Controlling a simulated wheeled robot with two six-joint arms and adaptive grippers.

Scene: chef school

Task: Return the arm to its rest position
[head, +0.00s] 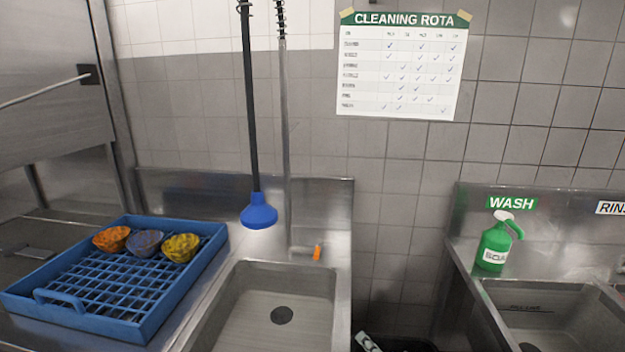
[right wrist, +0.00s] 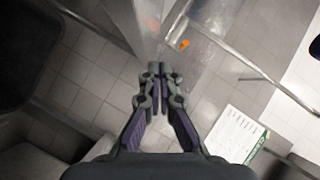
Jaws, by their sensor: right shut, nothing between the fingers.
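My right gripper (right wrist: 160,70) shows in the right wrist view. Its two fingers are together at the tips, with nothing between them, and it is in free air in front of the tiled wall. The right gripper does not show clearly in the head view. My left gripper is not in view in either picture.
A blue dish rack (head: 150,319) with several small bowls (head: 146,243) stands left of a steel sink (head: 232,299). A green soap bottle (head: 493,247) stands by the right sink (head: 560,325). A cleaning rota (head: 400,75) is on the wall.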

